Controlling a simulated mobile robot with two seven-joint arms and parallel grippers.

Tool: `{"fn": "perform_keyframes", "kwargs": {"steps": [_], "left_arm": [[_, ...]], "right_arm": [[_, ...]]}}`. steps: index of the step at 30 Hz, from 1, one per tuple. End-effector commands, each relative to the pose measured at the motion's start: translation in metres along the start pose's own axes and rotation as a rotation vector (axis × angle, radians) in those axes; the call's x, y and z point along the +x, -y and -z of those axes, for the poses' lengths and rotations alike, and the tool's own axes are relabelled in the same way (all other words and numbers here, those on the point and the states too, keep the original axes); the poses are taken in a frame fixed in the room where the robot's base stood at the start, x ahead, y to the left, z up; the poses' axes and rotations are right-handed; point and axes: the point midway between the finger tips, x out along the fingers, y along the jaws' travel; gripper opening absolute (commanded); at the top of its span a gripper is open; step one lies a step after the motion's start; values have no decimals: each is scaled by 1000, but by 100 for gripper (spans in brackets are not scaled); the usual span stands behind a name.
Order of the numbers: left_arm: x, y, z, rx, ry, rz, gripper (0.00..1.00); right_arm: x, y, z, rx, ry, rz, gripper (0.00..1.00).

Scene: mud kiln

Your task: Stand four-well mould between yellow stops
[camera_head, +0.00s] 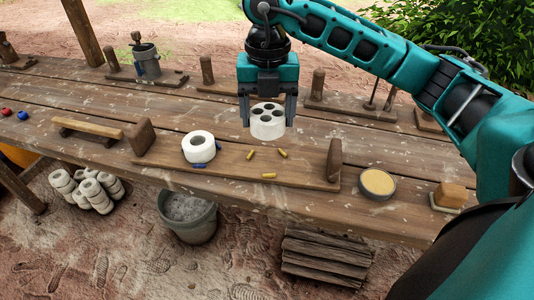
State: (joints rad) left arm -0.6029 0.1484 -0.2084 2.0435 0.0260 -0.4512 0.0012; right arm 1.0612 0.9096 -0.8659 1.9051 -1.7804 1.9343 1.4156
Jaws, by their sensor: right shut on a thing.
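My right gripper (268,118) is shut on the four-well mould (267,127), a white round block with dark holes in its top. It holds the mould upright, seemingly a little above the wooden bench. Small yellow stops lie on the long board just in front of and below it: a left one (251,154), a right one (283,153) and a front one (269,175). The mould appears behind these stops, not between them. A white ring-shaped mould (198,149) stands among blue stops (197,165) to the left on the same board. My left gripper is not in view.
The long board (225,172) has upright wooden end blocks, the right one (334,160) near a round tin of yellowish material (377,183). A wooden brush (450,196) lies farther right. A handled float (88,128) lies left. A metal pot (146,62) and wooden stands line the back.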

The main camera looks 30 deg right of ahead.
Motion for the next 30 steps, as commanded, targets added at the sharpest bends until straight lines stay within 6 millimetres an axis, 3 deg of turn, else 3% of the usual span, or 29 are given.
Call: {"fn": "perform_keyframes", "kwargs": {"steps": [3,13,19,30], "left_arm": [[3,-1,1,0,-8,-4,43],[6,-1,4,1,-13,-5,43],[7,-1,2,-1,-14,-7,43],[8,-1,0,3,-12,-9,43]], "right_arm": [[28,1,0,0,-1,2,34],[56,0,0,0,0,1,34],[86,0,0,0,-1,1,34],[92,0,0,0,2,-1,34]]}}
